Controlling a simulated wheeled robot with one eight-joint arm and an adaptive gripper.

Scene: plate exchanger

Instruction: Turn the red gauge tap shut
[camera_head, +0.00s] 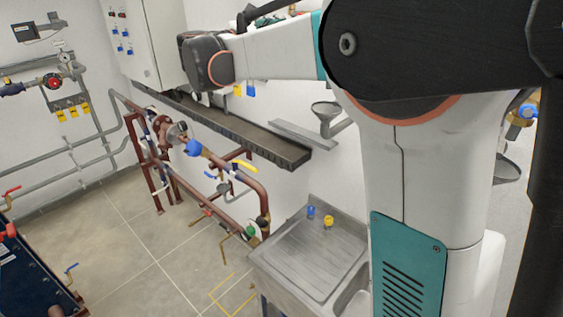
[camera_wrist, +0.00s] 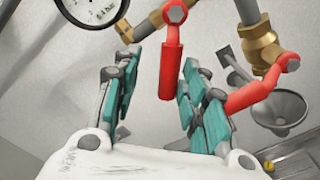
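In the wrist view, my gripper (camera_wrist: 156,74) is open, with teal pads on both fingers. A red tap handle (camera_wrist: 171,68) hangs down from a bolt in the gap between the fingers, closer to the right finger. I cannot tell whether that finger touches it. A round white gauge (camera_wrist: 95,6) is partly cut off at the top left, near this handle. A second red lever (camera_wrist: 262,88) sits to the right, slanting beside a brass fitting (camera_wrist: 262,48). In the head view, my arm's end reaches to the wall, and the fingers and tap are hidden.
A grey funnel (camera_wrist: 280,108) is right of the fingers in the wrist view; a similar one (camera_head: 326,112) shows in the head view. A dark wall tray (camera_head: 235,132) runs below my arm, with pipework (camera_head: 170,150) and a steel sink (camera_head: 305,245) lower.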

